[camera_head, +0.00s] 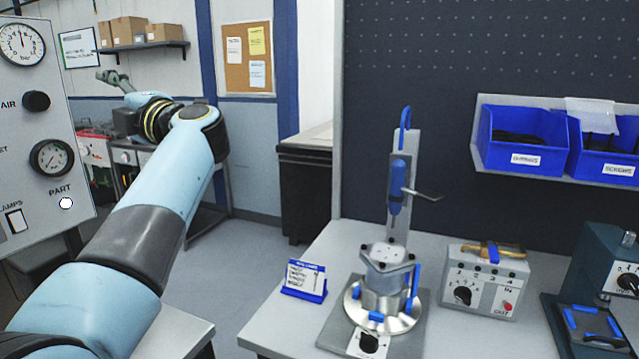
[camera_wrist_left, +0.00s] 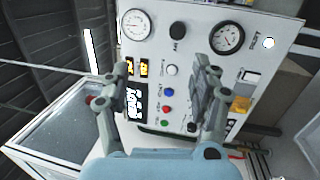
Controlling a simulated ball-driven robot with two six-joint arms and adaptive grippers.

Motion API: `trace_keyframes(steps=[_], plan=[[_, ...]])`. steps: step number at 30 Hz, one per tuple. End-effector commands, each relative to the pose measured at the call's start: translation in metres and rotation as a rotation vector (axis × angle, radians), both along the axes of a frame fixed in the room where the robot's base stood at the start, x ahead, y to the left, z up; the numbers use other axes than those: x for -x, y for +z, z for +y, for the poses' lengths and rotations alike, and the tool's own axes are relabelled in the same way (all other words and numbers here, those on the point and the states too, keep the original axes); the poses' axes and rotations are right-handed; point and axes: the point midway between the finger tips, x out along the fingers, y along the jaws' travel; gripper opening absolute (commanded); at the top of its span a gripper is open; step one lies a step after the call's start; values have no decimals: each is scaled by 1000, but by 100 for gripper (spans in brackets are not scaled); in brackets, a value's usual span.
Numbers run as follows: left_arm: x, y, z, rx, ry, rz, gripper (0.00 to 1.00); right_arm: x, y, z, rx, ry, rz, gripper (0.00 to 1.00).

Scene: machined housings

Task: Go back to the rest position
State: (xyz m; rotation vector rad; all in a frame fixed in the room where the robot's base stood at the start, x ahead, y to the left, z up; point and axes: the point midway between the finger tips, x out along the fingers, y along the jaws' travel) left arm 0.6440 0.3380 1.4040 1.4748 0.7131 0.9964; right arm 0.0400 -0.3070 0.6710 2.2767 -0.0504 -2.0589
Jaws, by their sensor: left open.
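My left arm reaches up from the lower left in the head view, and its left gripper (camera_head: 113,79) is far out, small, near the back wall. In the left wrist view the left gripper (camera_wrist_left: 160,82) has its two fingers wide apart with nothing between them. Behind the fingers is the grey control panel (camera_wrist_left: 185,57) with gauges, knobs and coloured buttons. The same kind of panel (camera_head: 62,108) stands at the left edge of the head view. The fingers seem apart from the panel, but the exact gap is unclear. My right gripper is not in view.
A workbench (camera_head: 428,342) holds a clamping fixture with a machined housing (camera_head: 389,268), a control box (camera_head: 485,282) and a small sign (camera_head: 305,280). Blue bins (camera_head: 527,140) sit on a shelf at right. Open floor (camera_head: 240,265) lies between my arm and the bench.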

Motion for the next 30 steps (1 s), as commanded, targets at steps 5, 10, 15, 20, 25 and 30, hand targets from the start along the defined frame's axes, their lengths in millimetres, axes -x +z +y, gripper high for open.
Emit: trace_keyframes(steps=[5,10,15,20,25,30], plan=[[1,5,-4,-118,-87,-6,63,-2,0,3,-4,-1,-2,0],[4,8,-18,-288,-221,11,63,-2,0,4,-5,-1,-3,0],[13,-1,-49,-514,-413,81,63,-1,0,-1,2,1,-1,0],[41,-47,-104,-803,-711,288,63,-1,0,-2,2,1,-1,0],[109,-149,-150,-1049,-1070,699,63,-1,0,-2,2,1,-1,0],[205,-242,-145,-1117,-1328,1172,63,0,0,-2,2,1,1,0]])
